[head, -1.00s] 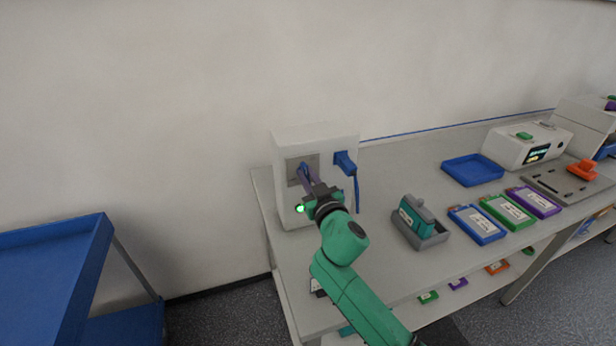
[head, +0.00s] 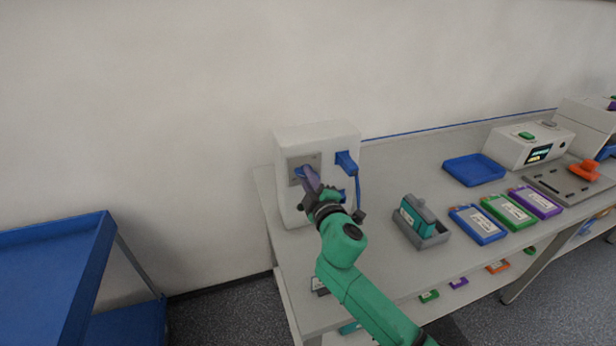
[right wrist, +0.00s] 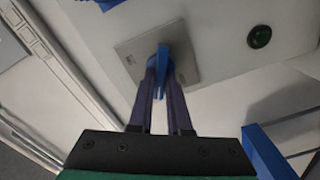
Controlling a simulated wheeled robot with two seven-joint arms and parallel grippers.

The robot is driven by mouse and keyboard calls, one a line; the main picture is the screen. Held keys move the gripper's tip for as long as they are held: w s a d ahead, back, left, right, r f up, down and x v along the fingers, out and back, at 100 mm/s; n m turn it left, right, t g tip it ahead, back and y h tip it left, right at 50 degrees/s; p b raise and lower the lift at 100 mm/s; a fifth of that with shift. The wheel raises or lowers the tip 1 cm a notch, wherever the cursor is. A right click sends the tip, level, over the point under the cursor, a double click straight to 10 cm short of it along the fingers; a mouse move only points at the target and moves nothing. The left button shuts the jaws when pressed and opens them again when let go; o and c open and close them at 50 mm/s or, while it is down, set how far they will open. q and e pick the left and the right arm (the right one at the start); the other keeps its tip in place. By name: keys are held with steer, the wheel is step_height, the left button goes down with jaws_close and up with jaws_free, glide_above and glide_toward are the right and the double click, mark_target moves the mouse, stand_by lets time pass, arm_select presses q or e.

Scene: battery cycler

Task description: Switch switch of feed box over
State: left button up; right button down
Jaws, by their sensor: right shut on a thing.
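The feed box (head: 345,132) is a white box on the left end of the bench, against the wall. Its front has a grey switch plate (head: 294,163) with a blue switch lever (head: 299,171). My right gripper (head: 308,173) is at the plate, its purple fingers shut on the blue lever. The right wrist view shows the lever (right wrist: 162,55) between the two fingertips (right wrist: 160,72), in front of the grey plate (right wrist: 130,55). My left gripper is not in view.
A blue plug with cable (head: 346,162) is on the box, right of the plate. A grey holder with a teal block (head: 415,220), several flat coloured packs (head: 477,224) and a blue tray (head: 473,170) are farther right. A blue cart (head: 50,270) stands left of the bench.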

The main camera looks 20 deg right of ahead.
steer(key=n, duration=0.5)
steer(key=shift+a+f+n+p, duration=0.1)
steer(key=shift+f+n+p, duration=0.15)
steer(key=shift+n+p, duration=0.1)
stand_by(0.4)
steer(key=c, duration=0.9)
jaws_free()
steer(key=shift+o, duration=0.2)
steer(key=shift+s, duration=0.1)
steer(key=s+d+b, duration=0.1)
steer(key=s+b, duration=0.2)
steer(key=s, duration=1.1)
steer(key=shift+s, duration=0.25)
